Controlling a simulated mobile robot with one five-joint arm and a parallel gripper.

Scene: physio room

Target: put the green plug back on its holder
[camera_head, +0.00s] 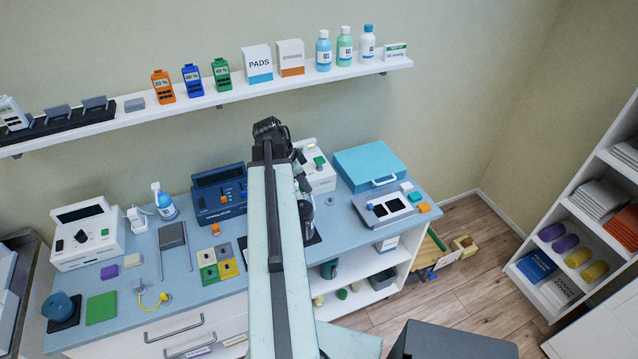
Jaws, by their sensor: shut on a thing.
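My gripper (306,212) points down at the end of my arm, over the blue counter just right of my arm's long link. It is small and dark here, and its fingertips are hard to make out. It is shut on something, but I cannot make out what. No green plug shows clearly. A small green piece (320,161) is on the white device (318,178) behind my gripper, and I cannot tell whether it is a plug. A yellow plug with a cord (163,297) lies at the left front. I cannot pick out the green plug's holder for certain.
The counter (125,325) also carries a white console (88,234), a dark blue unit (219,192), a tile of coloured squares (218,265), a green pad (101,307) and a turquoise box (369,165). A wall shelf (300,76) with bottles and boxes runs above. My arm hides the middle.

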